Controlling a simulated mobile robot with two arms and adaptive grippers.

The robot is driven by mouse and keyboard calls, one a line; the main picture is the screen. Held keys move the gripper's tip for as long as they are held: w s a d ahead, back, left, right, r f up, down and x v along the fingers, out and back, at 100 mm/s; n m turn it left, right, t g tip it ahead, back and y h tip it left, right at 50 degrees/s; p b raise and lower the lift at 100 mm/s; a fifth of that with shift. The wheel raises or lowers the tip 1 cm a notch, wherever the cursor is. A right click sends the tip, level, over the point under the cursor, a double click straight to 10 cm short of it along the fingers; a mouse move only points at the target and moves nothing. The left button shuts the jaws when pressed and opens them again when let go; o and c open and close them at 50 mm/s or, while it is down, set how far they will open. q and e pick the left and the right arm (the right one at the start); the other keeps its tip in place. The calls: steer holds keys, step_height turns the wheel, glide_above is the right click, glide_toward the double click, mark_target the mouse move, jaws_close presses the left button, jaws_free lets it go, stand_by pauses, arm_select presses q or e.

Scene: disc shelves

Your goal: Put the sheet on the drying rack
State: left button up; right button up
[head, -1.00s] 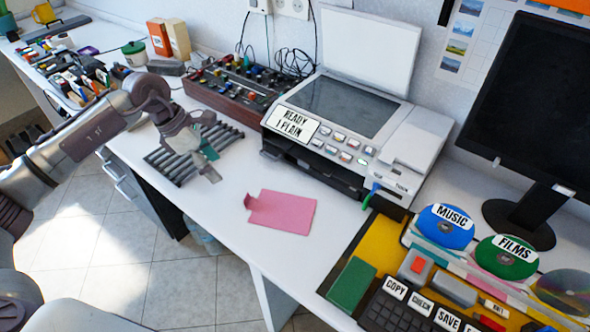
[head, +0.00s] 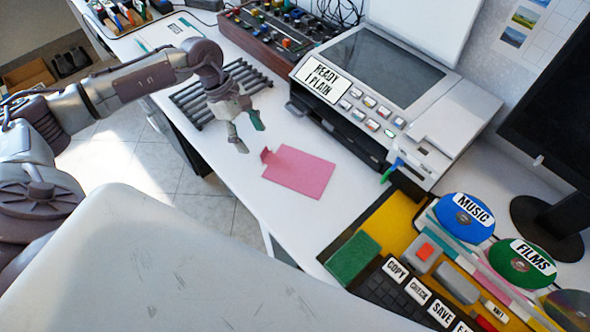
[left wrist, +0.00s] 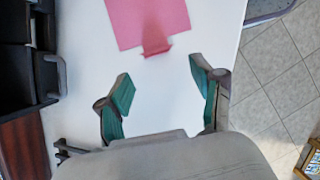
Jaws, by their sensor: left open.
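The pink sheet (head: 303,173) lies flat on the white desk in front of the printer, with one small tab at its left end bent up. It also shows at the top of the left wrist view (left wrist: 148,18), its tab towards my gripper. My left gripper (head: 248,138) is open and empty above the desk, just left of the sheet and apart from it. In the left wrist view its green-padded fingers (left wrist: 160,86) are spread wide. The dark slatted drying rack (head: 190,101) stands on the desk behind the left gripper, partly hidden by it. My right gripper is not in view.
The printer (head: 365,85) with its lid up stands behind the sheet. A control box with knobs (head: 265,38) is left of it. Labelled discs (head: 465,215), a green block (head: 352,258) and keys fill the right. Bare desk lies around the sheet.

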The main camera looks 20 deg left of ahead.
mark_target(263, 151)
arm_select(q)
steer(key=b+x, duration=0.1)
steer(key=x, duration=0.4)
steer(key=shift+w+d, duration=0.2)
steer(key=shift+d, duration=0.05)
steer(key=shift+c, duration=0.4)
steer(key=shift+r, duration=0.1)
steer(key=c, duration=0.8)
